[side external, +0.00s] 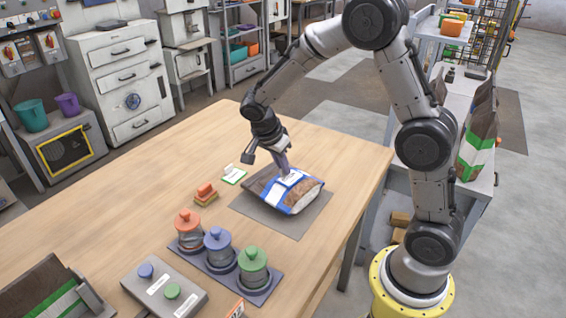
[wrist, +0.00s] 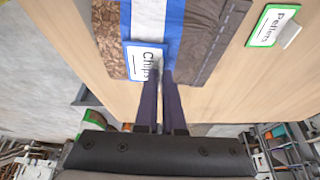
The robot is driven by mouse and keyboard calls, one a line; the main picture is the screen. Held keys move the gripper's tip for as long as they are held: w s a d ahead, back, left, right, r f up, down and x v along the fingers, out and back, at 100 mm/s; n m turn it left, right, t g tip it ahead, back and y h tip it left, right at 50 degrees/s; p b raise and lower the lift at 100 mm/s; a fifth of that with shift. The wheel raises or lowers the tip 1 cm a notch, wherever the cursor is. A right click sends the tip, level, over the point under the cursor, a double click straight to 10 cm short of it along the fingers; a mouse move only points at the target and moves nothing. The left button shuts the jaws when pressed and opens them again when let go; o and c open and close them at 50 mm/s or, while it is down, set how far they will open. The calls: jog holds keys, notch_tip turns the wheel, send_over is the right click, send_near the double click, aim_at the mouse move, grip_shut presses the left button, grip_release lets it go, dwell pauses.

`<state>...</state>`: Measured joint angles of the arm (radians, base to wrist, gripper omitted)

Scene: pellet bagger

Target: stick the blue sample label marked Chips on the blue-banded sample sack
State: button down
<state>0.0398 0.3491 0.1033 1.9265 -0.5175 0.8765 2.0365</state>
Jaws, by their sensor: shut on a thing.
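The blue-banded sack (side external: 302,192) lies flat on a grey mat on the table; in the wrist view its brown body and blue and white band (wrist: 170,22) fill the top middle. The blue-edged label marked Chips (wrist: 144,64) is over the band's lower end in the wrist view; in the side view a small white patch shows at the fingertips. My gripper (wrist: 162,78) is shut on the label's right edge, its fingers hiding part of it. In the side view my gripper (side external: 285,168) points down right at the sack. I cannot tell whether the label touches it.
A green-edged label marked Pellets (wrist: 272,26) lies beside the sack; it also shows in the side view (side external: 234,174). Orange blocks (side external: 206,193), a rack of lidded jars (side external: 219,250) and a two-button box (side external: 162,286) stand on the table.

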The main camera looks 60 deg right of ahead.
jog(key=shift+f, duration=0.3)
dwell(0.9)
jog(key=c, duration=0.9)
grip_release()
jog(key=shift+c, duration=0.2)
jog(key=v, duration=1.4)
jog(key=shift+f, duration=0.1)
